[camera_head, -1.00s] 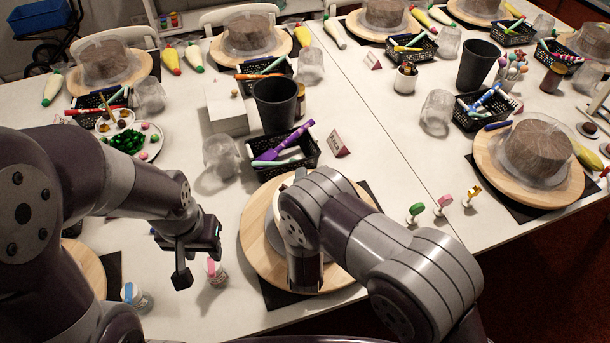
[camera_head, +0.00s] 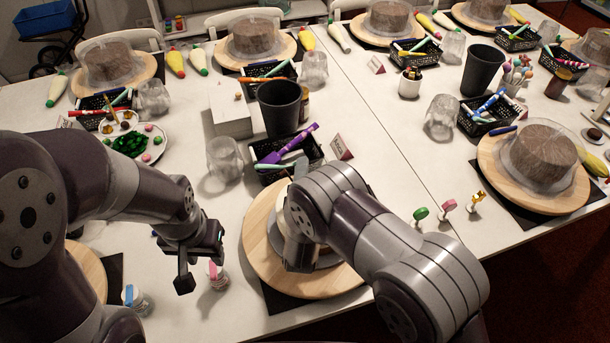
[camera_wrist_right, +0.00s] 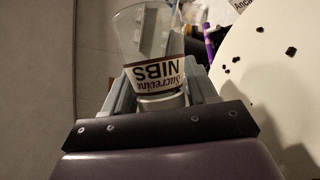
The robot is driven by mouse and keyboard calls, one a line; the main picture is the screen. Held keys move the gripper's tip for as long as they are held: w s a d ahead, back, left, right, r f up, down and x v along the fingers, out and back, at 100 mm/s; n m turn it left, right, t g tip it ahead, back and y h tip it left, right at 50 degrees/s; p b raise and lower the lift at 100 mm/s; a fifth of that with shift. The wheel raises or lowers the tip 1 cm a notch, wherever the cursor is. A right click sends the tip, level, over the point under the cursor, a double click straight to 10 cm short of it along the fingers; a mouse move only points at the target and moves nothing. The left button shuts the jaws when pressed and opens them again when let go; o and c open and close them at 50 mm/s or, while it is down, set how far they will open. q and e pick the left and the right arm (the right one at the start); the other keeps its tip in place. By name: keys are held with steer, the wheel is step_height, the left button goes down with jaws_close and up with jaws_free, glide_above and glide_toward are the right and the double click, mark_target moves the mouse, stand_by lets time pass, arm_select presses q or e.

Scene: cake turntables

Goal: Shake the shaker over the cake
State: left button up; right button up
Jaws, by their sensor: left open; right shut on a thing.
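My right gripper (camera_wrist_right: 162,104) is shut on a clear shaker (camera_wrist_right: 148,38) with a white label reading "NIBS", seen in the right wrist view. A white round cake top (camera_wrist_right: 262,85) lies to the right in that view, with several dark bits on it. In the head view the cake is mostly hidden by my right arm, as are the right gripper and shaker. The wooden round board (camera_head: 262,262) under the cake shows around the arm. My left gripper (camera_head: 190,268) is open and empty, left of the board.
A pink-topped jar (camera_head: 217,276) and a blue-topped jar (camera_head: 135,297) stand near my left gripper. A black basket with tools (camera_head: 288,158), a black cup (camera_head: 279,108) and a clear glass (camera_head: 224,159) stand behind the board. Small stamps (camera_head: 447,206) stand to the right.

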steer(key=w, duration=0.1)
steer(key=w+d, duration=0.2)
steer(key=w, duration=0.1)
steer(key=shift+d+b, duration=0.25)
steer(key=shift+b, duration=0.1)
steer(key=shift+r+n, duration=0.1)
steer(key=shift+n, duration=0.4)
